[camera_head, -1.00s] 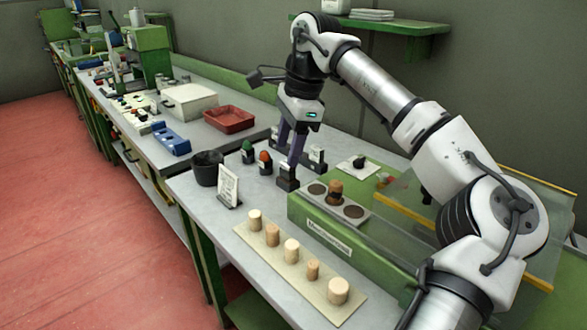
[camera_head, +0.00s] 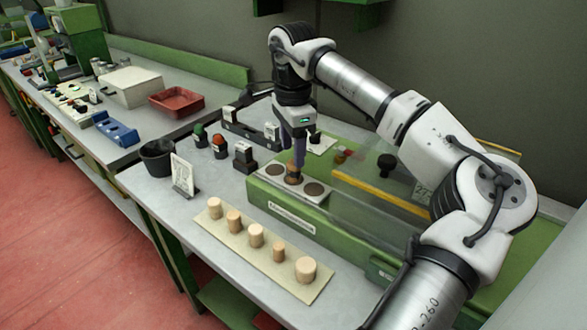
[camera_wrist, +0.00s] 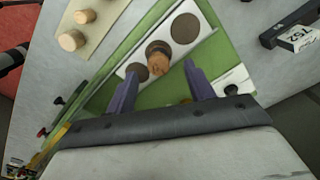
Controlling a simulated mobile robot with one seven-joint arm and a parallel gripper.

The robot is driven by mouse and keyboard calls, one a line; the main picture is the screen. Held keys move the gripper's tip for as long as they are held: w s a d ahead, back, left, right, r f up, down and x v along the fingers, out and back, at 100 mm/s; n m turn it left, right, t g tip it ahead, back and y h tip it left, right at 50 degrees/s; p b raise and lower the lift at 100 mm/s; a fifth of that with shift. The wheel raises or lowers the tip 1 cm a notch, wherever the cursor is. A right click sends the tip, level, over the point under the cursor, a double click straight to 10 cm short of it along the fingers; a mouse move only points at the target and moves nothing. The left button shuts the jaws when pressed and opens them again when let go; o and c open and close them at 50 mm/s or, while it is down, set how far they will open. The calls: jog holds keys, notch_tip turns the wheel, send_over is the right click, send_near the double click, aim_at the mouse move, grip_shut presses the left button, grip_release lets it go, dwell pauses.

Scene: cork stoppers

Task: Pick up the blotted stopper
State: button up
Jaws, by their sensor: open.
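A brown cork stopper with a dark blotch (camera_head: 293,178) stands at the middle spot of a pale plate with dark round spots (camera_head: 322,200), on top of a green machine. In the wrist view the blotted stopper (camera_wrist: 158,52) shows its dark patch, with a dark round spot on either side of it. My gripper (camera_head: 297,160) is open and points down over the plate. In the wrist view its two purple fingers (camera_wrist: 158,76) are apart and empty, with the stopper between and just beyond their tips. I cannot tell how high the tips are above it.
Several pale stoppers stand on a beige strip (camera_head: 282,280) in front of the machine (camera_head: 275,212). A black cup (camera_head: 157,158), a white card (camera_head: 182,174) and small bottles stand to the left. A clear panel (camera_head: 370,220) rises to the right of the plate.

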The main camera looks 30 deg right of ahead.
aim_at(294, 171)
notch_tip(294, 171, down, 4)
jog(key=shift+s+f+p, duration=0.15)
jog(key=shift+f+p, duration=0.05)
jog(key=shift+p, duration=0.35)
jog(key=shift+c, duration=0.2)
jog(key=c, duration=1)
